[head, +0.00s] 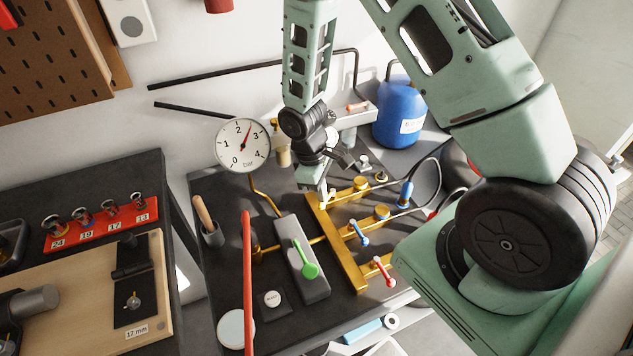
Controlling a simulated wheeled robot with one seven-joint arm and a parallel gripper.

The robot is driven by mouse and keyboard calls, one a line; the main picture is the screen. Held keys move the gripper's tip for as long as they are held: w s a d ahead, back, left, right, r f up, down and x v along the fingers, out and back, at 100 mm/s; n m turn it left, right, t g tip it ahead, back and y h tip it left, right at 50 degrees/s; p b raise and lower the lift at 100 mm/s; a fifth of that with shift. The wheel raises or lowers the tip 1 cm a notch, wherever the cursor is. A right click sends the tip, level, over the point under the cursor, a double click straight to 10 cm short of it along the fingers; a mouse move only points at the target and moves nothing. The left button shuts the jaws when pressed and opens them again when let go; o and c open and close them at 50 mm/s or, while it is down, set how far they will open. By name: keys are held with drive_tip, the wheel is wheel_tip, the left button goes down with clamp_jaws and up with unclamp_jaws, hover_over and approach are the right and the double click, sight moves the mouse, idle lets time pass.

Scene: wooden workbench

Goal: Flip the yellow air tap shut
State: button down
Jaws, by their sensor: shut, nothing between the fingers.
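A brass manifold (345,262) lies on the dark workbench, with three branches running to the right. The yellow air tap (331,199) is on the farthest branch, mostly hidden by my gripper, so its lever's angle is hard to read. My gripper (323,189) points down from above, right at this tap; its fingers are shut and empty. I cannot tell whether they touch the lever. The blue tap (359,233) and the red tap (383,271) sit on the nearer branches, their levers slanting.
A grey block with a green lever (306,260) stands left of the manifold. A pressure gauge (243,146) reads between 2 and 3 bar. A red upright rod (248,290), a blue tank (399,112) and black hoses (430,180) surround the area.

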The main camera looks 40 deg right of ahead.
drive_tip(key=shift+s+d+n+t+h+b, duration=0.1)
drive_tip(key=shift+s+n+t+h+b, duration=0.2)
drive_tip(key=shift+n, duration=0.65)
drive_tip(key=shift+s+d+n+b, duration=0.1)
drive_tip(key=shift+s+n, duration=0.3)
drive_tip(key=shift+n, duration=0.55)
idle(1.8)
drive_tip(key=shift+s+d+n+b, duration=0.2)
drive_tip(key=shift+s+n, duration=0.05)
drive_tip(key=shift+n, duration=0.55)
drive_tip(key=shift+s+d+n+b, duration=0.15)
drive_tip(key=shift+s+n, duration=0.05)
drive_tip(key=shift+n, duration=0.6)
idle(2.7)
